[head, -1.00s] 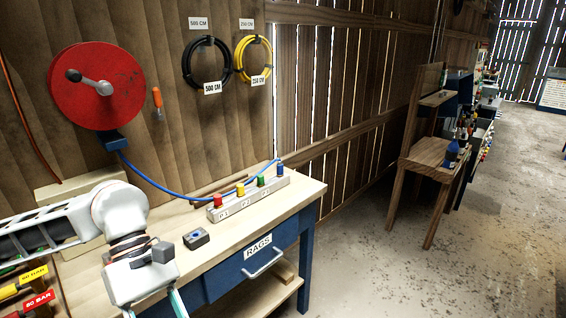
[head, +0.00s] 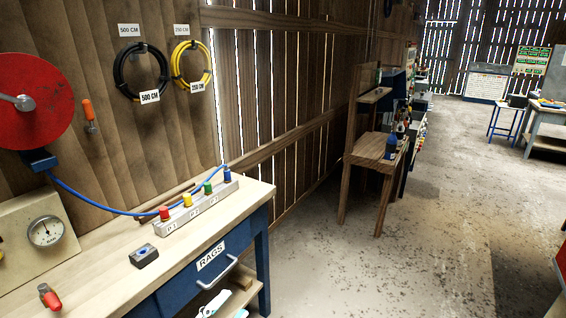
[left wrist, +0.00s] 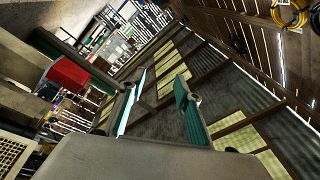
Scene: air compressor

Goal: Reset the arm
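My left gripper (left wrist: 158,102) shows in the left wrist view with its two teal-padded fingers spread and nothing between them. In the head view only a small white and teal part of my left gripper (head: 222,308) shows at the bottom edge, below the drawer handle. Most of the left arm is out of the head view. My right gripper is in neither view.
A workbench (head: 100,275) with a blue RAGS drawer (head: 205,270) stands at left. On it are a gauge (head: 46,231), a small grey block (head: 144,256) and a colored connector strip (head: 195,208). A wooden stand (head: 375,150) is farther back. The floor (head: 400,260) is open at right.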

